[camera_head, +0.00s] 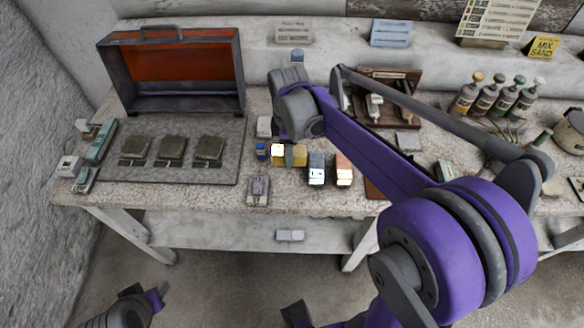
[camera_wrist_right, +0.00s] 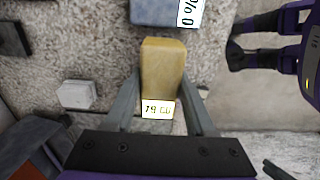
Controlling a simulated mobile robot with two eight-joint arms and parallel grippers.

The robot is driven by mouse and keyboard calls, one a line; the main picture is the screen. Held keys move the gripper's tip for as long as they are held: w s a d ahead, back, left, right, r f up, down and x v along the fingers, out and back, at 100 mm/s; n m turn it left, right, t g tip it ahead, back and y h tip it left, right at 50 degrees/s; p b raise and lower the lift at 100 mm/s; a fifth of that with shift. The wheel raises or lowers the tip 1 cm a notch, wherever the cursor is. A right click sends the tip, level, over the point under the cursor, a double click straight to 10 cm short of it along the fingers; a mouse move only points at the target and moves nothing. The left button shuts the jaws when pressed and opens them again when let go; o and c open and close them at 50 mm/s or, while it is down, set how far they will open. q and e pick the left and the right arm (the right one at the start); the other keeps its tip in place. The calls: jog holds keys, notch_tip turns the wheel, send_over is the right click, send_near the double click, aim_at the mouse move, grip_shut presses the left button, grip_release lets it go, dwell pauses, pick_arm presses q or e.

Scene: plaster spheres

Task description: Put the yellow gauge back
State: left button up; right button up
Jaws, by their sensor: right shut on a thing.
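The yellow gauge (camera_head: 298,156) is a small block with a lit white number display. My right gripper (camera_wrist_right: 160,105) is shut on it; in the right wrist view the yellow gauge (camera_wrist_right: 162,66) lies between the two grey fingers, display toward the palm. I cannot tell whether it touches the table. In the head view the right gripper is mostly hidden behind its own wrist. A grey and purple part of my own body (camera_head: 130,306) shows at the lower left; whether it is the left gripper's jaw is unclear.
A blue-grey gauge (camera_head: 316,170) and an orange one (camera_head: 343,170) stand just right of the yellow gauge. A purple-grey device (camera_head: 258,190) lies near the front edge. An open red-lined case (camera_head: 240,70) and a dark board (camera_head: 225,175) with three blocks are left. Bottles (camera_head: 487,97) stand right.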

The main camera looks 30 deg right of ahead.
jog(key=shift+f, duration=2.95)
jog(key=shift+f+b, duration=0.15)
jog(key=shift+b, duration=0.15)
jog(key=o, duration=1.2)
